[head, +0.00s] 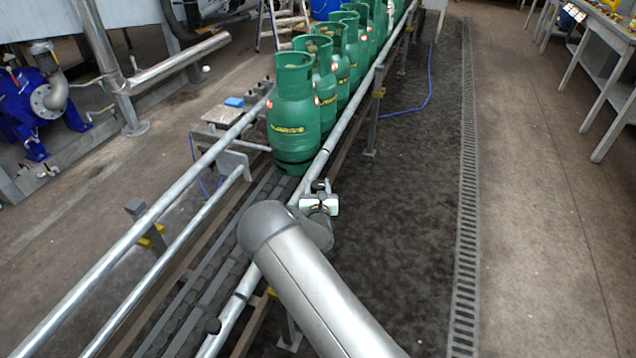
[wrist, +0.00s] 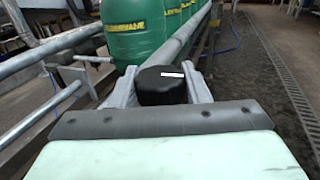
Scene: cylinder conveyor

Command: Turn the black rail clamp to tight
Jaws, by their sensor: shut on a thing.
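The black rail clamp (wrist: 162,86) shows in the wrist view as a round black knob with a short white mark on its top. It sits between the two grey fingers of my gripper (wrist: 161,82), which is shut on it. In the head view my gripper (head: 319,194) is at the right-hand guide rail (head: 345,112), just in front of the nearest green cylinder. There the clamp is small and mostly hidden by my gripper and arm. I cannot tell how tight it is.
Several green gas cylinders (head: 294,115) stand in a row on the conveyor (head: 222,262) beyond my gripper. A left guide rail (head: 130,238) runs along the other side.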

